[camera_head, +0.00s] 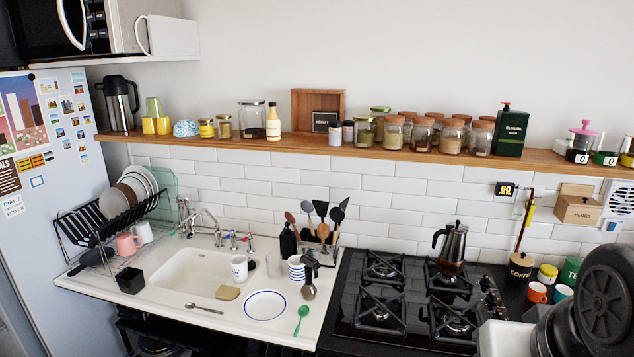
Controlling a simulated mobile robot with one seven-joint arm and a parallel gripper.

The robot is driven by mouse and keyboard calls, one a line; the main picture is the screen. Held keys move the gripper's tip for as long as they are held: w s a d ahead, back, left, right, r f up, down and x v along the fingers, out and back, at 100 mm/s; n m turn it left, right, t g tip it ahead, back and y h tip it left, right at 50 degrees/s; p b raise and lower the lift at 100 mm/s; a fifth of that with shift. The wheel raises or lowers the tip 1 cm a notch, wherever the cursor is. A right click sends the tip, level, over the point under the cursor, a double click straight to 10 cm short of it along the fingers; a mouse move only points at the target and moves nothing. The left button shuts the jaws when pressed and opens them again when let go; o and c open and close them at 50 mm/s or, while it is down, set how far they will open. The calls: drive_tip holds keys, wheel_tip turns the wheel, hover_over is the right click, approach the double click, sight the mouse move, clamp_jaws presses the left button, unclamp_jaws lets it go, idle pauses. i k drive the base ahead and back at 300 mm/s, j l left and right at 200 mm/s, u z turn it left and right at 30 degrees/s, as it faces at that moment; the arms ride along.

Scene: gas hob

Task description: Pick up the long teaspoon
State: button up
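A silver metal spoon (204,308) lies flat on the white counter, in front of the sink. It looks like the long teaspoon, though it is small in this view. A green spoon (301,320) lies farther right, near the front edge. Nothing covers either spoon. Part of my arm shows in the lower right corner, well to the right of both spoons. My gripper's fingers are not in view.
A blue-rimmed plate (265,305) lies between the spoons. A beige sponge (227,293) and white mug (239,267) are behind. A dish rack (110,225) stands left. A shelf (360,150) runs above.

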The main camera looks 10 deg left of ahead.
sight(189, 305)
drive_tip(key=j+u, duration=0.15)
drive_tip(key=u, duration=1.35)
